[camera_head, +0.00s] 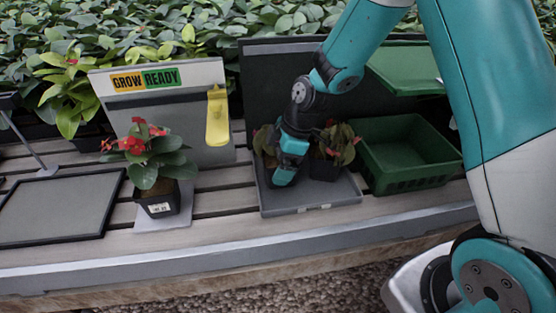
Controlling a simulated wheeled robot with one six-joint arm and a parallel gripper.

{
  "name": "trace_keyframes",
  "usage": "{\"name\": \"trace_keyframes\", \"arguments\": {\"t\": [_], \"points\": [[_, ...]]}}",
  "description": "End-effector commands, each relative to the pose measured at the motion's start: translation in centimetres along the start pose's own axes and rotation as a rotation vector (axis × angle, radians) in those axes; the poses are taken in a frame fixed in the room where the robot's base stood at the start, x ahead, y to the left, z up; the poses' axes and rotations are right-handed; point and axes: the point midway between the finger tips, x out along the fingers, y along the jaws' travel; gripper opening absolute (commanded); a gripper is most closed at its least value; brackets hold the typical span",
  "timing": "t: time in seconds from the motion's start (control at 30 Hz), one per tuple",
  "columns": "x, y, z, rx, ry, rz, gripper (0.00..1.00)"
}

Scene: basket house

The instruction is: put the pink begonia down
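My gripper (286,178) is low over a grey tray (325,195) in the middle of the bench, pointing down. A leafy plant with dull reddish-green foliage (264,139) shows just behind and left of my gripper, and its pot is mostly hidden. A similar plant (338,138) in a dark pot (325,168) stands in the tray just right of my gripper. I cannot tell which of them is the pink begonia. The fingertips are dark and small, so their opening and any hold on a pot are unclear.
A red-flowered plant (152,162) in a black pot stands on a small grey mat (163,220), before a "GROW READY" board (165,102) with a yellow tag (217,117). An empty black-rimmed tray (60,208) lies left. An empty green crate (405,152) stands right.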

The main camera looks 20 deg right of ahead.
Motion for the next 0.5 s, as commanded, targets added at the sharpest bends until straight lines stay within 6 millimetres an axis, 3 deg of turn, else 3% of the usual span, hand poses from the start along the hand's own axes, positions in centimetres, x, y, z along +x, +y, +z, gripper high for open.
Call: {"name": "trace_keyframes", "arguments": {"t": [0.27, 0.5], "points": [[-1.4, 0.1, -0.2, 0.000, 0.001, 0.002, 1.00], [-6.7, 0.1, -0.1, 0.001, 0.001, 0.006, 1.00]]}}
